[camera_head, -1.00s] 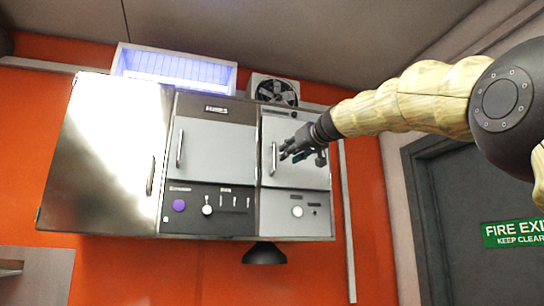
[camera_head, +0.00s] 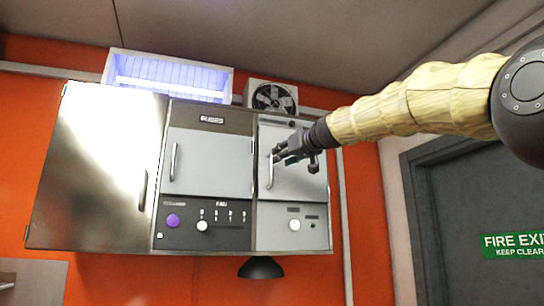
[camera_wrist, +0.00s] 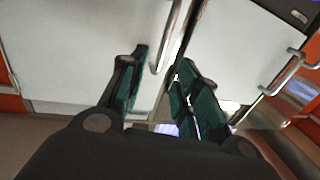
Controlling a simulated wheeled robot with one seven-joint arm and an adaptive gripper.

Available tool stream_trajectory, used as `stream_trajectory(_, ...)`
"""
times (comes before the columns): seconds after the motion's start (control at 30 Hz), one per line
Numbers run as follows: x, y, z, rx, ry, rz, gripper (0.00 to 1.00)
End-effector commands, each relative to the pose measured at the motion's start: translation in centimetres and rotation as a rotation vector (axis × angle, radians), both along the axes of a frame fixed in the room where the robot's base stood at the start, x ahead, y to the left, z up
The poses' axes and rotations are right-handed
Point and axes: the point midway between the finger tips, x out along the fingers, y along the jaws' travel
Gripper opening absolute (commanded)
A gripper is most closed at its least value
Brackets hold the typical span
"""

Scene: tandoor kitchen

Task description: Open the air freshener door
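The air freshener door looks to be the pale right-hand door (camera_head: 300,170) of the wall cabinet, though no label is readable on it. It appears shut and has a vertical bar handle (camera_head: 269,171) on its left edge. My gripper (camera_head: 280,160) is at this handle, reaching in from the right. In the wrist view my gripper (camera_wrist: 162,85) is open, with its two green-padded fingers apart. The handle (camera_wrist: 170,38) lies ahead of the gap between the fingers. I cannot tell whether either finger touches it.
A middle door (camera_head: 210,160) under a FUSES label and a shiny steel door (camera_head: 95,165) are to the left. Control knobs (camera_head: 202,226) sit below. A blue-lit lamp box (camera_head: 168,77) and a fan (camera_head: 272,97) are on top. A dark lamp shade (camera_head: 261,268) hangs underneath.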

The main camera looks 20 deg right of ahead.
Motion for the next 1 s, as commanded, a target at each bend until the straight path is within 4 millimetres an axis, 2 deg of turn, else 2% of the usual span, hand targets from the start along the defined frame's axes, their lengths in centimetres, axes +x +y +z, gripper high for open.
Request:
stream_trajectory(0.4,2.4,0.4,0.4,0.001,0.002,-0.001,0.32)
stream_trajectory(0.7,6.3,1.4,0.1,-0.002,0.003,-0.001,0.32)
stream_trajectory(1.0,7.5,1.7,0.0,0.0,0.001,-0.001,0.32)
